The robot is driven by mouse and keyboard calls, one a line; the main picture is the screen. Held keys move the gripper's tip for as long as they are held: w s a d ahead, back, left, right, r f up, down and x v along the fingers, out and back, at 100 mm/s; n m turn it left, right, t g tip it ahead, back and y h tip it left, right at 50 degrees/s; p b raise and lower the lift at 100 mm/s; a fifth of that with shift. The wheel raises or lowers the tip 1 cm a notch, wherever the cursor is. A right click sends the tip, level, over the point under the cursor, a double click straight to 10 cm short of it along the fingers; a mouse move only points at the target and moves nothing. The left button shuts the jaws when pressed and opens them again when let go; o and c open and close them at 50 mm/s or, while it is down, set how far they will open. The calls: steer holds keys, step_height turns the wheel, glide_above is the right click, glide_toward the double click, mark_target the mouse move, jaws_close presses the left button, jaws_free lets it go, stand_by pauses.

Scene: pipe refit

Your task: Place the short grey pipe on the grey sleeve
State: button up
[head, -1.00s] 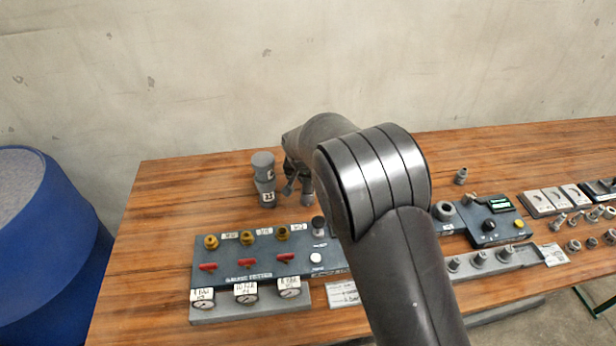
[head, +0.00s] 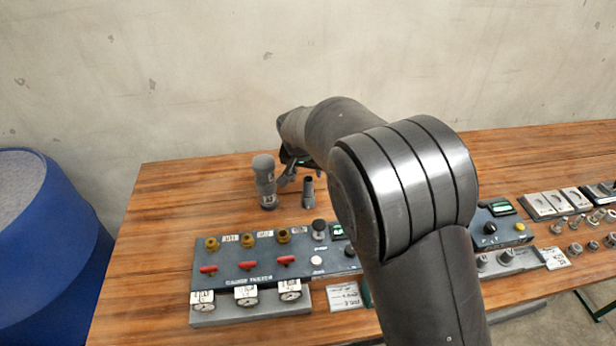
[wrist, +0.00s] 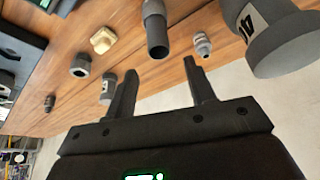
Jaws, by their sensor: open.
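A short grey pipe (head: 308,184) with a dark open top stands upright on a wider, lighter grey sleeve (head: 308,201) at the back of the bench. The wrist view shows the pipe (wrist: 157,40) end-on to the camera, with the sleeve (wrist: 152,9) behind it. They look in line and touching; I cannot tell how deep the pipe sits. My gripper (wrist: 160,66) is open and empty, its fingertips just short of the pipe's open end. In the head view my gripper (head: 292,172) is partly hidden by my arm, just above and left of the pipe.
A taller grey labelled stack (head: 264,184) stands close left of the pipe. In front is a blue gauge panel (head: 235,262) with red levers. A small fitting (wrist: 203,44), a brass fitting (wrist: 103,40) and a grey ring (wrist: 80,65) show in the wrist view.

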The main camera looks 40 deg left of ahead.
steer(key=v, duration=0.5)
steer(key=w+d+r+m, duration=0.1)
steer(key=d+r, duration=0.3)
steer(key=d, duration=0.7)
steer(key=w+d+r+m, duration=0.1)
steer(key=d+r, duration=0.4)
steer(key=d, duration=0.6)
steer(key=d+r, duration=0.4)
steer(key=d, duration=0.7)
steer(key=s+d+m+t+h, duration=0.1)
steer(key=s+d+m, duration=0.1)
steer(key=s+d, duration=1.6)
steer(key=shift+d+f+h, duration=0.3)
steer(key=shift+d+h, duration=0.1)
steer(key=shift+d, duration=1.25)
